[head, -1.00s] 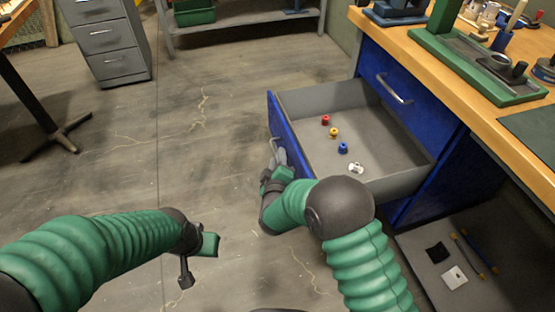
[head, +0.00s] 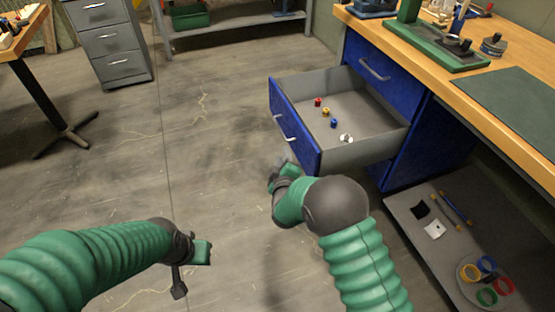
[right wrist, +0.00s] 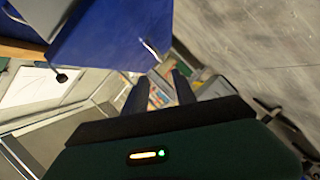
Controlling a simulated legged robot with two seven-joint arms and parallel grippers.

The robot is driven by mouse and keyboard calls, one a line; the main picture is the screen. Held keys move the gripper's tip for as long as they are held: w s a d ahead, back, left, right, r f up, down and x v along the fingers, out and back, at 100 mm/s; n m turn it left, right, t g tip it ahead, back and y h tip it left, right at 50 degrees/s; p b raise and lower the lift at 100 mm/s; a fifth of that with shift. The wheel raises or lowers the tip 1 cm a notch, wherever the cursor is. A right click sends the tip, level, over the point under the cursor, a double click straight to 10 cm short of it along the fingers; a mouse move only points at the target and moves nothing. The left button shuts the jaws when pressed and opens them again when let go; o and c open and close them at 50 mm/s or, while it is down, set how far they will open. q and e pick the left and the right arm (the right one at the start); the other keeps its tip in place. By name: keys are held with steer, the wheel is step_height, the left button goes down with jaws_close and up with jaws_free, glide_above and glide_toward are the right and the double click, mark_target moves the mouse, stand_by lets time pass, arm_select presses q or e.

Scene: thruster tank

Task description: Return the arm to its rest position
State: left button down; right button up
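My right gripper (head: 282,168) is in front of the open drawer's blue front, just below and left of its lower corner, and apart from the handle (head: 286,130). In the right wrist view its two dark fingers (right wrist: 158,92) stand apart with nothing between them. The blue drawer front also shows there (right wrist: 110,35). My left gripper (head: 190,265) hangs over the bare floor at lower left; its fingers are too small and turned to tell whether they are open. The open drawer (head: 375,152) holds small red, yellow, blue and white pieces.
A wooden workbench (head: 480,105) with a green stand stands at right. A low shelf (head: 400,205) below it holds coloured rings (head: 485,280) and small parts. A grey filing cabinet (head: 108,45) and a table leg (head: 45,110) are at left. The middle floor is clear.

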steer(key=shift+s+f, duration=0.15)
stand_by(0.3)
steer(key=s+d+m+g, duration=0.4)
steer(key=s+d, duration=0.2)
steer(key=s, duration=0.5)
steer(key=s+d+r+m+g, duration=0.1)
steer(key=s+d+m+g, duration=0.4)
steer(key=s, duration=0.6)
steer(key=s+d+m+g, duration=0.35)
steer(key=s+d, duration=0.35)
steer(key=s, duration=0.4)
step_height(320, 180, up, 34)
steer(key=p, duration=3.4)
steer(key=shift+s+r, duration=0.15)
steer(key=shift+s, duration=0.25)
